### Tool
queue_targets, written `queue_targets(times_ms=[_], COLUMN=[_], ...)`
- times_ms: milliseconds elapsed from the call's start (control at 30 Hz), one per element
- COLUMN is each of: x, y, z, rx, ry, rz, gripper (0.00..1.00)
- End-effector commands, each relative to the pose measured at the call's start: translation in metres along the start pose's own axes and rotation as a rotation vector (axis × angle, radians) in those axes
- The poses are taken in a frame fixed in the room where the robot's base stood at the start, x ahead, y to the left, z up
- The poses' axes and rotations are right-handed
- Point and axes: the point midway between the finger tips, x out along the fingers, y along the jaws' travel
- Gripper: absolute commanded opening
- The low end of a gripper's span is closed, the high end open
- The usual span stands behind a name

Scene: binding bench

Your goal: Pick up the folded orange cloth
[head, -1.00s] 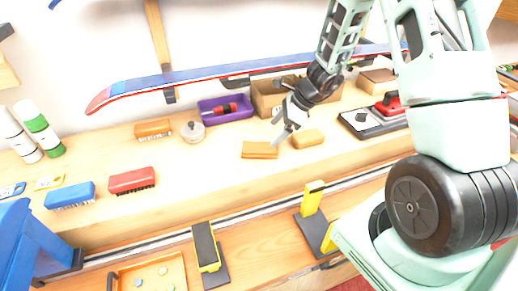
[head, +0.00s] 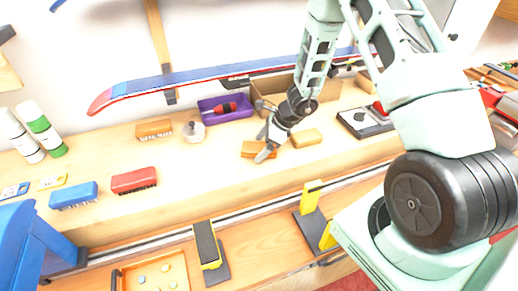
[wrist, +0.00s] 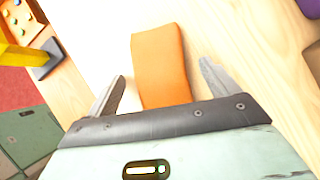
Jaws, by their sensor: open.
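The folded orange cloth (head: 252,149) lies flat on the wooden bench top, in the middle of the head view. In the wrist view the cloth (wrist: 160,65) runs lengthwise between the two fingers. My gripper (head: 263,154) is directly over the cloth in the head view and covers part of it. In the wrist view my gripper (wrist: 160,88) is open, one finger on each side of the cloth, with nothing held. I cannot tell whether the fingertips touch the bench.
A tan block (head: 306,138) lies just right of the cloth. A red brush (head: 134,180) lies to the left. The bench top in front is clear.

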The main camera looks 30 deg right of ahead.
Motion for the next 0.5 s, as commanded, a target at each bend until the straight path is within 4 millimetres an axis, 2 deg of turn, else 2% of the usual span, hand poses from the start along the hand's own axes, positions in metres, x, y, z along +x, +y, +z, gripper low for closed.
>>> queue_targets(times_ms=[33, 100, 200, 267, 300, 500], x=[-0.0001, -0.0001, -0.0002, -0.0003, -0.0003, -0.0011], y=[0.0, 0.0, 0.0, 0.0, -0.0001, -0.0001], z=[0.0, 0.0, 0.0, 0.0, 0.0, 0.0006], rx=[0.0, 0.0, 0.0, 0.0, 0.0, -0.001], ry=[0.0, 0.0, 0.0, 0.0, 0.0, 0.0], rz=[0.0, 0.0, 0.0, 0.0, 0.0, 0.0], gripper=[0.82, 0.62, 0.39, 0.39, 0.35, 0.35])
